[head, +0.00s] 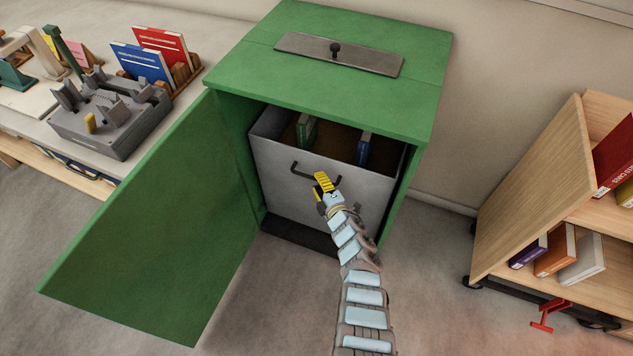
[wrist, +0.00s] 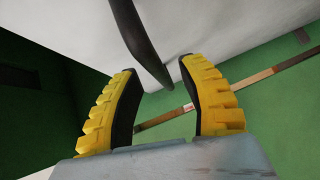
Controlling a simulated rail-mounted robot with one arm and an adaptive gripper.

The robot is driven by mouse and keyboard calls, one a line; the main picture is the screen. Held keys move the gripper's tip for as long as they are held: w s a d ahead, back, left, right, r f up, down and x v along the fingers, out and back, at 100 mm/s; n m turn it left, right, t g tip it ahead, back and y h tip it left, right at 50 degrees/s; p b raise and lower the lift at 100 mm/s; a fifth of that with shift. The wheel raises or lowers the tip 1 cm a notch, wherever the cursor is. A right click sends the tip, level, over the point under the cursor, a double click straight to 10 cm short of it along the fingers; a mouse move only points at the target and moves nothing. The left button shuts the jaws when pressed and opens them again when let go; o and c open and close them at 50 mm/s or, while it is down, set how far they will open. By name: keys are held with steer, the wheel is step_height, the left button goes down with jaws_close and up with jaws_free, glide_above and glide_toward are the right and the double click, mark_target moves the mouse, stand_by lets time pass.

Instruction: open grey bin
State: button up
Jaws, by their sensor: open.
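The grey bin (head: 283,177) sits inside a green cabinet (head: 345,90), with its open top showing a green book (head: 306,131) and a blue book (head: 364,148) inside. A dark bar handle (head: 303,170) is on its front face. My gripper (head: 323,182) is at the handle's right part, in front of the bin. In the wrist view my gripper (wrist: 165,100) has its yellow fingers spread apart. The dark handle (wrist: 141,45) runs between and beyond the fingertips there, beside the pale bin face (wrist: 210,25). I cannot tell whether the fingers touch the handle.
The green cabinet door (head: 150,225) stands wide open at left. A bench with a grey device (head: 110,120) and books is beyond it. A wheeled wooden book cart (head: 535,190) stands at right. The floor in front of the bin is free apart from my arm.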

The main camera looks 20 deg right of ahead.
steer(key=shift+w+f+b, duration=0.2)
steer(key=shift+w+b, duration=0.4)
steer(key=shift+w, duration=0.35)
steer(key=shift+s, duration=0.1)
jaws_close()
